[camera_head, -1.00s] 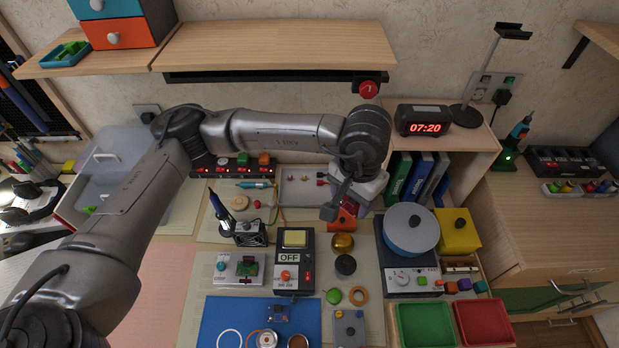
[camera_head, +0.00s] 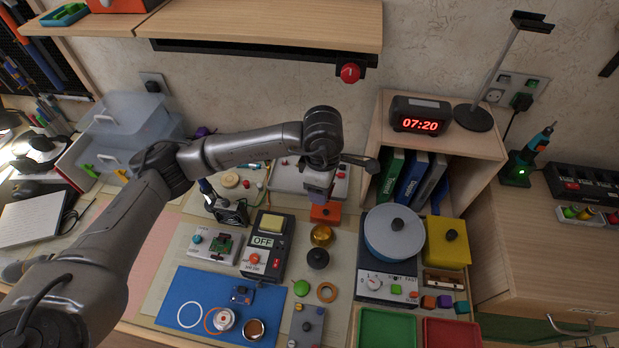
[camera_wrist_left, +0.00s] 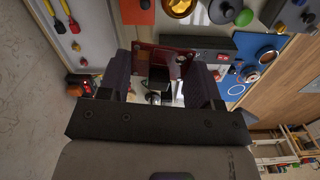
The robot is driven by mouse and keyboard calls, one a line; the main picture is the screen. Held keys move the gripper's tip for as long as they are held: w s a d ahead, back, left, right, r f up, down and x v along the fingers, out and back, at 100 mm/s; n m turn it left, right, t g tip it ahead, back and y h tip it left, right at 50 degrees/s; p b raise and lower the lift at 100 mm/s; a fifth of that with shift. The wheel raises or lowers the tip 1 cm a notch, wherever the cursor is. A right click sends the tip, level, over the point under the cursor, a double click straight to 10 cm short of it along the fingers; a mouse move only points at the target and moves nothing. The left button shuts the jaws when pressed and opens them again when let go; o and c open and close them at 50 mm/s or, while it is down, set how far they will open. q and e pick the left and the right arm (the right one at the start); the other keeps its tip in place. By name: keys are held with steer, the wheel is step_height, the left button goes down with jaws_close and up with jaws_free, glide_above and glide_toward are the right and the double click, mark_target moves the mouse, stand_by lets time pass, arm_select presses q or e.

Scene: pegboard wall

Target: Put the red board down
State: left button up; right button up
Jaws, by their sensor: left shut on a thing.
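My left gripper (camera_head: 318,192) reaches over the middle back of the bench, pointing down above an orange block (camera_head: 325,213). In the left wrist view my left gripper (camera_wrist_left: 160,78) is shut on the red board (camera_wrist_left: 165,54), which shows as a dark red plate with holes between the fingers. In the head view the board is mostly hidden by the wrist and cannot be made out clearly. Whether it touches anything below, I cannot tell. My right gripper is in neither view.
A pale tray (camera_head: 282,184) lies behind the gripper.

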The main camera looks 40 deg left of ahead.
arm_select(q)
steer(key=w+a+f+n+b, duration=0.1)
steer(key=w+a+f+n, duration=0.2)
steer(key=a+f+n, duration=0.1)
steer(key=w+a+f+n+b, duration=0.2)
steer(key=w+a+f+n, duration=0.1)
steer(key=a+f+n, duration=0.1)
steer(key=w+a+f+n+b, duration=0.2)
steer(key=w+a+f+n, duration=0.1)
steer(key=f+n, duration=0.3)
steer(key=shift+a+n, duration=0.5)
steer(key=shift+n, duration=0.2)
step_height(320, 180, down, 4)
steer(key=shift+r+b, duration=0.25)
steer(key=shift+b, duration=0.5)
steer(key=shift+f, duration=0.25)
steer(key=shift+f, duration=0.15)
steer(key=o, duration=0.6)
